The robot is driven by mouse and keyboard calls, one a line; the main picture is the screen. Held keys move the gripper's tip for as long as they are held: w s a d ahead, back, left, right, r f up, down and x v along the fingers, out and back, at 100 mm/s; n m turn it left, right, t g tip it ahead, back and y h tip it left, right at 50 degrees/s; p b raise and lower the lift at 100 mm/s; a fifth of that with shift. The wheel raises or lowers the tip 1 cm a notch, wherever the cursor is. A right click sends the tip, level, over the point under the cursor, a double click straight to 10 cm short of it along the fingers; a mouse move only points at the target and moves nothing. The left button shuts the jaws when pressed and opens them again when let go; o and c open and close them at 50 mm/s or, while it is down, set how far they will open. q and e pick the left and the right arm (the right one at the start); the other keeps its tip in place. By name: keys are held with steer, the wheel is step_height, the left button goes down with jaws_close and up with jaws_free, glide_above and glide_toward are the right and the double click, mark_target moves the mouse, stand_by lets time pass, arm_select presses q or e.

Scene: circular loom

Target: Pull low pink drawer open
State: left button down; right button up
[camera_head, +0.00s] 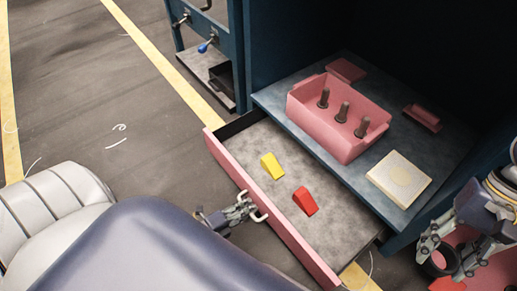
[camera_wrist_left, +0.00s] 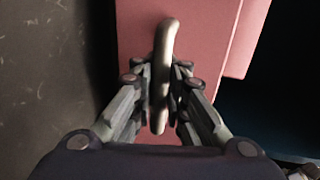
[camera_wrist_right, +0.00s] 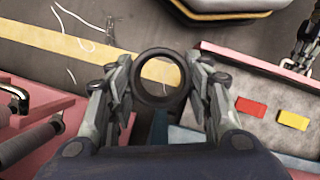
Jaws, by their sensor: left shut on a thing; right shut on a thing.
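The low pink drawer (camera_head: 275,213) stands pulled out of the dark blue cabinet. Its pink front also shows in the left wrist view (camera_wrist_left: 200,25). A yellow block (camera_head: 271,166) and a red block (camera_head: 305,201) lie on its grey floor. My left gripper (camera_head: 243,211) is shut on the drawer's pale handle (camera_wrist_left: 162,70); its fingers are on both sides of the bar. My right gripper (camera_head: 443,258) is shut on a dark ring (camera_wrist_right: 160,78), away from the drawer at the right.
On the cabinet shelf (camera_head: 268,101) above the drawer are a pink bin (camera_head: 324,136) with dark pegs and a cream square block (camera_head: 399,178). A blue frame with knobs (camera_head: 203,48) stands at the back left.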

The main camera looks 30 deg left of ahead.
arm_select(q)
steer(key=shift+s+a, duration=0.2)
steer(key=shift+s, duration=0.45)
steer(key=c, duration=1.6)
jaws_free()
steer(key=v, duration=1.2)
